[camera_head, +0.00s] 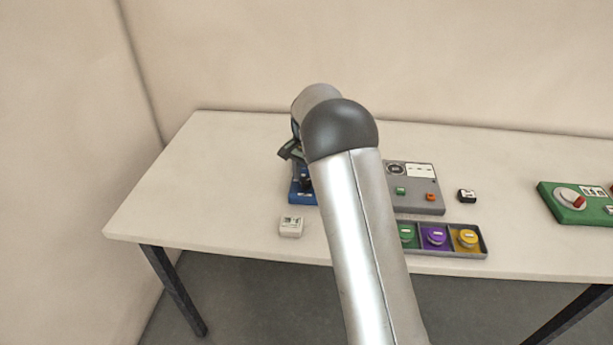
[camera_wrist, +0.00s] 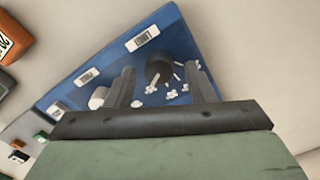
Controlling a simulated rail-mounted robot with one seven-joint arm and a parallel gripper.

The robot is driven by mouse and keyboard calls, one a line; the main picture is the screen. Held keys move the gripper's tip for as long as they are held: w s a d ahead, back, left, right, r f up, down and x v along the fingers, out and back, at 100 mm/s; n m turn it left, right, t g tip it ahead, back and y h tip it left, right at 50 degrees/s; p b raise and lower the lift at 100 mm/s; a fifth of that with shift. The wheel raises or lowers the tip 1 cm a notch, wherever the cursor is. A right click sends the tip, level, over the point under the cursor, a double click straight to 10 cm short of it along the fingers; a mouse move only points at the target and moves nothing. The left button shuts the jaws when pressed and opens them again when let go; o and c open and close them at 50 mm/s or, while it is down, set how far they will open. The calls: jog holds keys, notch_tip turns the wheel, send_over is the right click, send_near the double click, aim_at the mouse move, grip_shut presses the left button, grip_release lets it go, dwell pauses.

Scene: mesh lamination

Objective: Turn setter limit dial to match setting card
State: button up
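A blue panel (camera_wrist: 110,66) carries a black round dial (camera_wrist: 159,66) with white marks around it and several white labels along its edge. In the head view the blue panel (camera_head: 298,194) is mostly hidden behind my arm. My gripper (camera_wrist: 162,72) is open, with one finger on each side of the black dial in the picture; contact cannot be told. In the head view my gripper (camera_head: 291,151) is above the panel, partly hidden by my arm. A white knob (camera_wrist: 98,97) sits left of the dial. I cannot tell which item is the setting card.
A grey panel (camera_head: 418,206) has green and orange buttons. A tray (camera_head: 484,241) holds green, purple and yellow round pieces. A white block (camera_head: 291,227) and a black block (camera_head: 467,195) stand nearby. A green board (camera_head: 549,203) with a red-handled dial is far right. The table's left side is clear.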

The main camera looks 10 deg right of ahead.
aim_at(307, 180)
notch_tip(307, 180, up, 17)
jog(key=shift+r, duration=0.15)
dwell(0.6)
jog(key=shift+s, duration=0.15)
jog(key=s+f+n, duration=0.3)
jog(key=s, duration=1)
jog(key=s+f+n, duration=0.3)
jog(key=s+f, duration=0.1)
jog(key=s, duration=0.9)
jog(key=s+f+n, duration=0.3)
jog(key=s, duration=1)
jog(key=shift+a+f, duration=0.15)
jog(key=shift+a, duration=0.2)
jog(key=shift+s, duration=0.1)
